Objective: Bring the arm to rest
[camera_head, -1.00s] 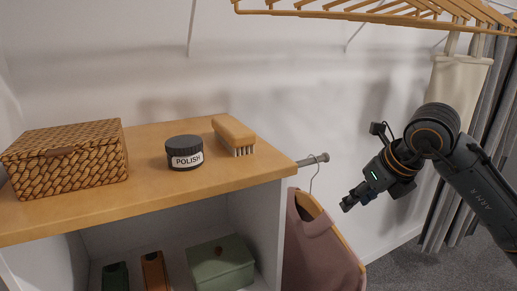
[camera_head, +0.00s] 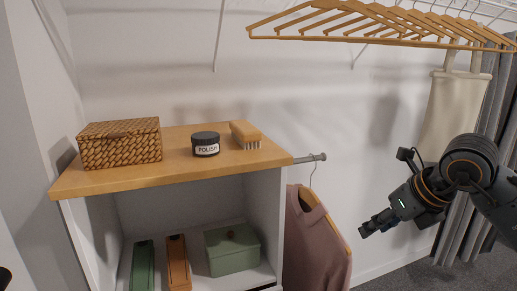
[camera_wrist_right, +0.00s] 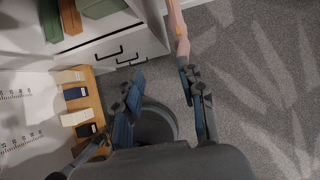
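My right arm comes in from the right in the head view, with its gripper (camera_head: 370,225) held in the air to the right of the shelf unit, beside a hanging mauve garment (camera_head: 317,245). In the right wrist view the two fingers of this gripper (camera_wrist_right: 160,85) stand apart with nothing between them. It touches nothing that I can see. My left gripper is not in view; only a small dark shape shows at the lower left edge of the head view, too little to identify.
The wooden shelf top (camera_head: 180,168) bears a woven box (camera_head: 120,145), a polish jar (camera_head: 206,145) and a brush (camera_head: 245,135). A green box (camera_head: 232,252) sits below. Hangers (camera_head: 380,22) hang above; a rail (camera_head: 310,158) juts right. Carpet (camera_wrist_right: 250,90) lies below the gripper.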

